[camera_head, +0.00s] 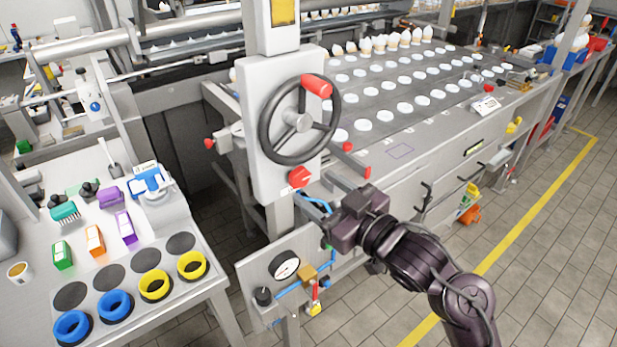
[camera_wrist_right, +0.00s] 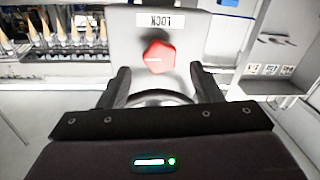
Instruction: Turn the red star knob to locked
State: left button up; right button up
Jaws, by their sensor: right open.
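The red star knob (camera_head: 300,177) sits on the front of a pale upright machine panel, below the handwheel. In the right wrist view the knob (camera_wrist_right: 160,57) shows a white pointer mark toward the picture's left. A LOCK label (camera_wrist_right: 161,20) reads upside down above it there. My right gripper (camera_head: 327,222) is below and right of the knob in the head view. In the right wrist view its two fingers (camera_wrist_right: 160,82) are spread apart with the knob beyond their tips, apart from them. My left gripper is in neither view.
The black handwheel (camera_head: 299,118) with a red grip is close above the knob. A gauge panel (camera_head: 285,268) with valves and blue hoses is below. A cluttered bench (camera_head: 200,275) stands left; floor is open at right.

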aim_at(303, 179)
jog(key=x, duration=0.3)
jog(key=shift+w+a+p, duration=0.2)
jog(key=shift+p, duration=0.1)
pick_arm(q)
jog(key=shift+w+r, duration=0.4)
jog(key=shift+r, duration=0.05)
pick_arm(e)
jog(key=shift+w+a, duration=0.15)
jog(key=shift+w, duration=0.05)
jog(key=c, duration=1)
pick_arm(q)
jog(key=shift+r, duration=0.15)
